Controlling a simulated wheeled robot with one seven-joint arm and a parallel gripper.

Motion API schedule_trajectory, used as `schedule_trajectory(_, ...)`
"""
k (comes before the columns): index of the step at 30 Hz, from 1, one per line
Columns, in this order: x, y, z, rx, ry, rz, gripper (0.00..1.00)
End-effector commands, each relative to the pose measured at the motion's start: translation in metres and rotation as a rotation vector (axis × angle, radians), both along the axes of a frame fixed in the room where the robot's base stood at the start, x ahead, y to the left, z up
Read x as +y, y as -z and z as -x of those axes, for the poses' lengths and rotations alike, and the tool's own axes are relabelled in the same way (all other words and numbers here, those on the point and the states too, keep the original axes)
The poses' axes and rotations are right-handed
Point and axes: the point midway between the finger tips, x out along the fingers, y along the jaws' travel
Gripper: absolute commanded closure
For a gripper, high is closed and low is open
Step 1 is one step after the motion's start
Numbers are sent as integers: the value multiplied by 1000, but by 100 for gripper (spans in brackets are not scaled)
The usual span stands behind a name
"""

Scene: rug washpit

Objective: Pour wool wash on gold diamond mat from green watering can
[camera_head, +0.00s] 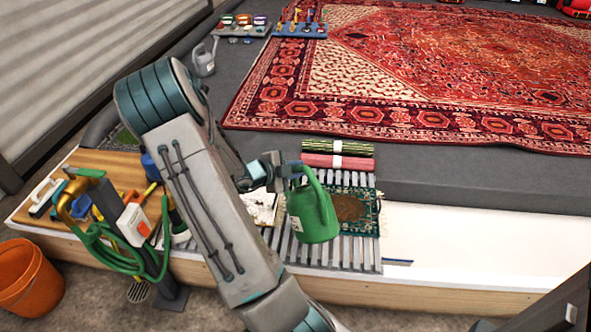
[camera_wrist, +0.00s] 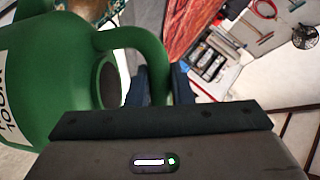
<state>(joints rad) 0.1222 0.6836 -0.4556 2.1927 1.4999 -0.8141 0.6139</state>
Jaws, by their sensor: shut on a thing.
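The green watering can (camera_head: 313,213) hangs from my gripper (camera_head: 287,172) above the slatted rack. It looks near upright, with a white label on its side. In the wrist view the can (camera_wrist: 50,65) fills the left, and its handle runs between the fingers of my gripper (camera_wrist: 158,85), which is shut on it. A small mat with a dark green patterned border (camera_head: 372,226) and a brown-gold middle lies on the rack just right of the can. The can hides part of its left side. I cannot make out a diamond on it. No liquid is seen flowing.
A pale mat (camera_head: 262,208) lies left of the can, partly behind my arm. Rolled rugs (camera_head: 338,161) lie behind the rack (camera_head: 300,252). A hose stand (camera_head: 130,222) is at left. The white trough floor (camera_head: 470,240) at right is clear.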

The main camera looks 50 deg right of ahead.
Motion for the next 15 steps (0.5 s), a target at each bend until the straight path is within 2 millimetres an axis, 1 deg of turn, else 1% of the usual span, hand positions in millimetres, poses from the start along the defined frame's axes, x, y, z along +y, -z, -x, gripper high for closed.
schedule_trajectory(8, -1, 0, 0, -7, 0, 5, 100)
schedule_trajectory(15, -1, 2, 1, -97, 1, 43, 100)
